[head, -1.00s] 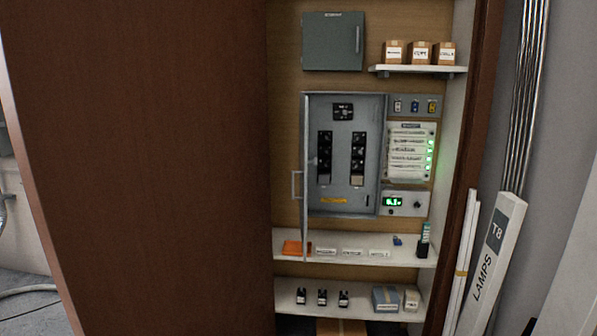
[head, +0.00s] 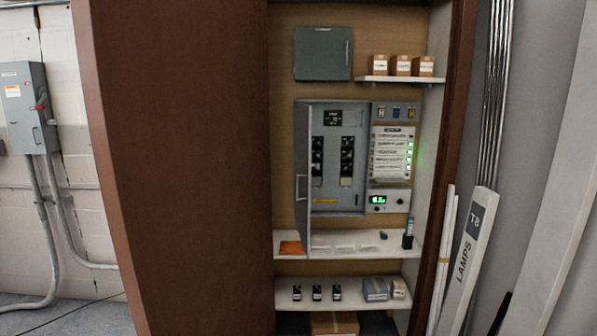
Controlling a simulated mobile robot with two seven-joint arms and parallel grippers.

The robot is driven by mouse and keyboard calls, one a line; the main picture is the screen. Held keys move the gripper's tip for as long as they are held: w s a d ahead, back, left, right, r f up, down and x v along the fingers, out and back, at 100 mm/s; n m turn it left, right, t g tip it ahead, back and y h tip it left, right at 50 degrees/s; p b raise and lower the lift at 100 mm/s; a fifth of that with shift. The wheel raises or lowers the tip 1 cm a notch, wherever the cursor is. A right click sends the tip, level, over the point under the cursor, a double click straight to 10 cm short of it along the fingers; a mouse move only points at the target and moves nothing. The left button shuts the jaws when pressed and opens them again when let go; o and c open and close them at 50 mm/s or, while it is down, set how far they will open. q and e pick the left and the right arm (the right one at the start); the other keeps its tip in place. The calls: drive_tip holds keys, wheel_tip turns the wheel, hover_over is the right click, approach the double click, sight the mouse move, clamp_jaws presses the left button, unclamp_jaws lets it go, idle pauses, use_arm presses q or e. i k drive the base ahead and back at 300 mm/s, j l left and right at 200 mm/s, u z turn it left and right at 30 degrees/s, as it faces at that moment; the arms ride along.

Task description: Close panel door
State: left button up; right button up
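The grey electrical panel (head: 336,160) is mounted on the wooden back wall inside a cabinet recess. Its door (head: 302,165) is hinged at the panel's left edge and stands open, swung out toward me and seen nearly edge-on. A handle (head: 297,188) shows on the left side of the door. Two columns of black breakers and a small black unit (head: 333,118) above them are exposed inside. Neither of my grippers is in the head view.
A large brown cabinet side (head: 180,160) fills the left. Below the panel, a white shelf (head: 350,251) holds an orange item (head: 291,248); a lower shelf (head: 345,302) holds small black parts and boxes. Lamp packaging (head: 468,255) leans at the right.

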sight(302, 112)
drive_tip(key=i+l, duration=0.25)
drive_tip(key=l, duration=0.15)
drive_tip(key=i+l, duration=0.55)
drive_tip(key=l, duration=0.25)
drive_tip(key=j+u, duration=0.05)
